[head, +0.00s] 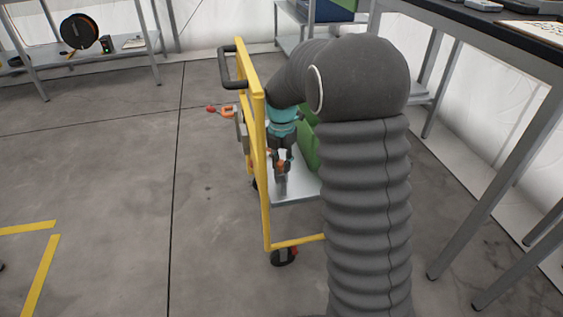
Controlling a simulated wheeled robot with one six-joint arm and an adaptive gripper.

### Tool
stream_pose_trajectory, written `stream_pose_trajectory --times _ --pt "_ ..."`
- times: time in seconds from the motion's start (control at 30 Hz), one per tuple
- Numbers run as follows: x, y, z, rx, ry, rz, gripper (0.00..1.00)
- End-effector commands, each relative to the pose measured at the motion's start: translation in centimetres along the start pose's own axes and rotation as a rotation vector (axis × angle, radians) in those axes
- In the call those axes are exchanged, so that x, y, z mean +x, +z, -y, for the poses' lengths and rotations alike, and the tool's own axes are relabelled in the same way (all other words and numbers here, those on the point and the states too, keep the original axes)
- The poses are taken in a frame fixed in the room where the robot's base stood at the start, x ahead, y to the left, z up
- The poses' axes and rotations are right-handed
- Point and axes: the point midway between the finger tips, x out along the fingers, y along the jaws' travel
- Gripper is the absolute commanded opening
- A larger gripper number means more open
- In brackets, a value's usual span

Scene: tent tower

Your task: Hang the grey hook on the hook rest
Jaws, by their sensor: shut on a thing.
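My gripper (281,163) points down inside the yellow-framed cart, above its light grey deck. It is shut on a small grey piece (281,186), which looks like the grey hook. The piece hangs below the fingers; its exact shape and whether it touches the deck are too small to tell. I cannot make out the hook rest for certain. A grey bracket (241,130) and an orange and red part (224,112) sit at the left side of the cart's yellow frame (258,150), left of my gripper.
The cart's deck (292,190) carries a green object (310,150), partly hidden by my arm. A dark handle (228,70) sticks out left of the frame. A metal table (500,110) stands at right and a shelf (75,65) at far left.

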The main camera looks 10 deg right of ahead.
Motion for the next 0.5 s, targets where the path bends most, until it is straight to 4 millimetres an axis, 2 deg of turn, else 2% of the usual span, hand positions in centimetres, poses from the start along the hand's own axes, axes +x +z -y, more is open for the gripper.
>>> stream_pose_trajectory --times 0.27,0.3,0.37,0.4,0.5 --pt "0.30 0.01 0.00 0.000 0.000 0.000 0.00" --pt "0.26 0.01 -0.01 0.000 0.000 0.000 0.37" --pt "0.26 0.01 -0.01 0.000 0.000 0.000 0.52" --pt "0.26 0.01 -0.01 0.000 0.000 0.000 0.56" --pt "0.26 0.01 0.00 0.000 0.000 0.000 0.56"
